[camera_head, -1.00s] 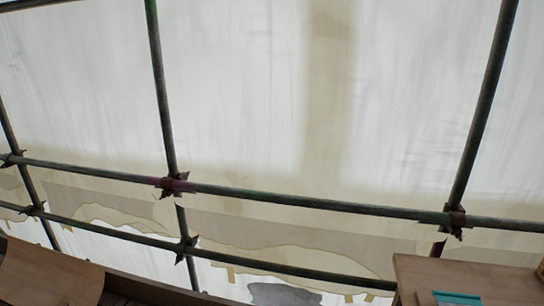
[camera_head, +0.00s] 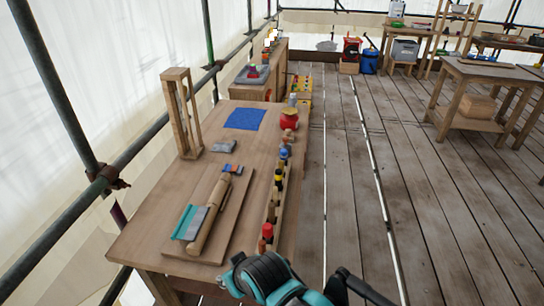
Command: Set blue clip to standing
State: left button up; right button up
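I cannot single out the blue clip for certain. Small blue and red pieces (camera_head: 232,168) lie at the far end of a wooden board (camera_head: 233,215) on the workbench (camera_head: 148,232); they are too small to tell their shape or whether one stands. A teal-and-grey flat tool (camera_head: 188,222) and a wooden roller-like piece (camera_head: 208,215) lie on the same board. A teal and black part of my own arm shows at the bottom centre, off the bench's near right corner. No gripper fingertips are visible.
A row of bottles or tools with coloured tops (camera_head: 275,195) lines the bench's right edge. A blue cloth (camera_head: 245,118), a grey block (camera_head: 223,146) and a tall wooden frame (camera_head: 181,115) stand or lie farther back. Scaffold poles run along the left. The plank floor (camera_head: 345,190) is open.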

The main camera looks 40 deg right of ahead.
aim_at(227, 168)
jog(key=i+j+z, duration=0.2)
jog(key=z, duration=0.25)
jog(key=i+j+z, duration=0.15)
jog(key=j+z, duration=0.3)
jog(key=i+j+z, duration=0.15)
jog(key=z, duration=0.25)
jog(key=i+j+z, duration=0.1)
jog(key=j+z, duration=0.2)
jog(key=j, duration=0.25)
